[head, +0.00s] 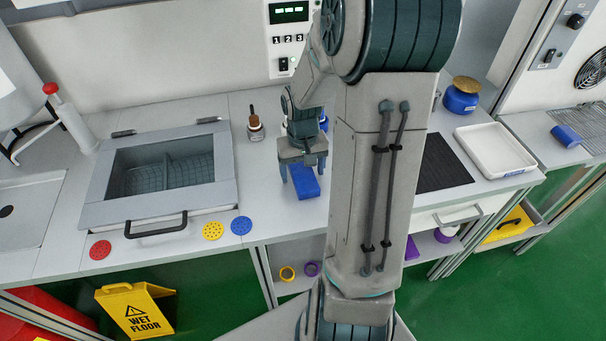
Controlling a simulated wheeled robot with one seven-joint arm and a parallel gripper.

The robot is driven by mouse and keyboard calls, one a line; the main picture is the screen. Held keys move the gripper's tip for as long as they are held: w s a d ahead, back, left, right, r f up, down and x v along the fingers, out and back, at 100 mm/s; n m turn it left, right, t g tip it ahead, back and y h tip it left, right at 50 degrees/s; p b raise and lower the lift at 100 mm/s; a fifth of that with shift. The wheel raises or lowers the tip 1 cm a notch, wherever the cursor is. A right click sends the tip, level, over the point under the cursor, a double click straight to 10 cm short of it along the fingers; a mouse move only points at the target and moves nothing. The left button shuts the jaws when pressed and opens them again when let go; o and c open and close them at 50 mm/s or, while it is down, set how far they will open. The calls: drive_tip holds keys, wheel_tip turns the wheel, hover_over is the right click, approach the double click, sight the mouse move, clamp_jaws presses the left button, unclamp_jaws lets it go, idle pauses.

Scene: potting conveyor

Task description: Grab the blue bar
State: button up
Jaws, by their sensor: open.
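A blue bar (304,182) is on the white worktop, just left of my upright arm. My gripper (303,172) is directly over it, pointing down. One finger shows at the bar's left side and the other at its upper right, so the open jaws appear to be around or just above the bar. I cannot tell whether the fingers touch it. The bar's far end is partly hidden by the gripper.
A sunken basin with a grey frame (228,165) and black handle lies to the left. A white tray (525,168), a black mat (443,172) and a blue jar (460,99) are right of my arm.

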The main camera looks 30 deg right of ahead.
drive_tip(key=c, duration=1.1)
drive_tip(key=shift+r, duration=0.15)
drive_tip(key=shift+c, duration=0.2)
